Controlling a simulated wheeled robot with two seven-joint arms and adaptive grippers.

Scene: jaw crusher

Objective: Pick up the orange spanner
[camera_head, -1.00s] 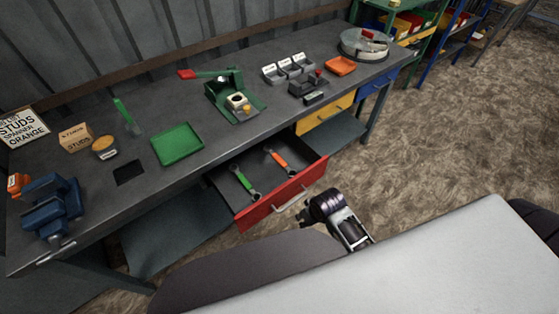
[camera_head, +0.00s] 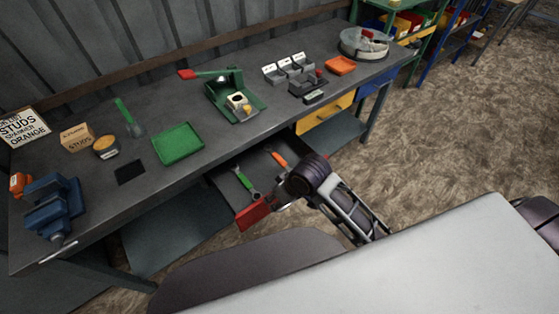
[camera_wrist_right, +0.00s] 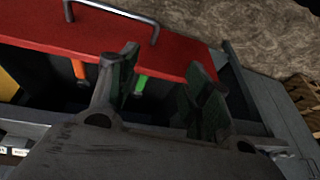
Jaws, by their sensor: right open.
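The orange spanner (camera_head: 279,159) lies in the open red drawer (camera_head: 253,213) under the bench. In the head view my right arm hides part of it. In the right wrist view the orange spanner (camera_wrist_right: 79,69) shows beyond and left of the fingers, partly under the drawer front's edge. The green spanner (camera_head: 247,183) lies left of it in the drawer; it shows between the fingers in the wrist view (camera_wrist_right: 140,84). My right gripper (camera_wrist_right: 163,85) is open and empty, close to the drawer front. My left gripper is not in view.
The drawer handle (camera_wrist_right: 120,12) sticks out from the drawer front. The bench top (camera_head: 210,150) carries a green tray (camera_head: 178,143), a blue vise (camera_head: 52,205) and a green press (camera_head: 235,98). A closed yellow drawer (camera_head: 326,113) is to the right. The floor at right is clear.

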